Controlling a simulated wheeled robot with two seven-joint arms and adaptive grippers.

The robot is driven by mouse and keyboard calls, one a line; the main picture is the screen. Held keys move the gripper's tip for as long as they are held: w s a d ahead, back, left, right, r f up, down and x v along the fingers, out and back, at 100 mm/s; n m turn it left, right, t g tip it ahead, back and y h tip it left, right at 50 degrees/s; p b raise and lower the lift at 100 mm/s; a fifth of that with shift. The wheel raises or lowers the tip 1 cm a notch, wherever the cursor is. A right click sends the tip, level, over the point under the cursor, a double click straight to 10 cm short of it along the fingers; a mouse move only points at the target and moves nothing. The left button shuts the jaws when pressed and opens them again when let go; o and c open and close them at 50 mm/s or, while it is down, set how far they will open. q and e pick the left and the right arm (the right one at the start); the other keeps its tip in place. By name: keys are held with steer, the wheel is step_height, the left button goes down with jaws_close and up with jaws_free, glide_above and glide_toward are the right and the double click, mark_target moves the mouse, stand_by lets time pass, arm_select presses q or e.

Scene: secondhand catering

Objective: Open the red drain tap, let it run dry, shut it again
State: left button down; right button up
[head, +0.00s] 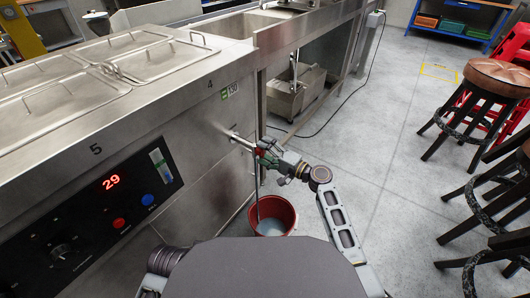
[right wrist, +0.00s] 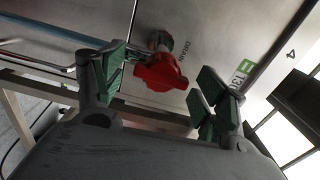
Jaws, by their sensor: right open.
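The red drain tap (right wrist: 162,74) sits on the steel cabinet front beside the word DRAIN in the right wrist view. My right gripper (right wrist: 156,92) is open, its green-padded fingers on either side of the tap, with a visible gap on each side. In the head view my right gripper (head: 271,157) is at the drain pipe (head: 241,141) and mostly hides the tap. A thin grey vertical line, stream or pipe, drops from there into a red bucket (head: 288,213) on the floor. Pale liquid shows in the bucket. My left gripper is not in view.
The steel bain-marie (head: 120,135) with lidded pans fills the left. Its control panel (head: 95,215) shows 29. A steel sink bench (head: 285,38) stands beyond. Bar stools (head: 488,95) stand at the right. The grey floor between is clear, apart from a cable (head: 335,118) near the bench.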

steer(key=shift+d, duration=0.15)
steer(key=v, duration=1.1)
steer(key=shift+s+d, duration=0.25)
steer(key=shift+d, duration=0.05)
steer(key=shift+s+a, duration=0.1)
stand_by(0.3)
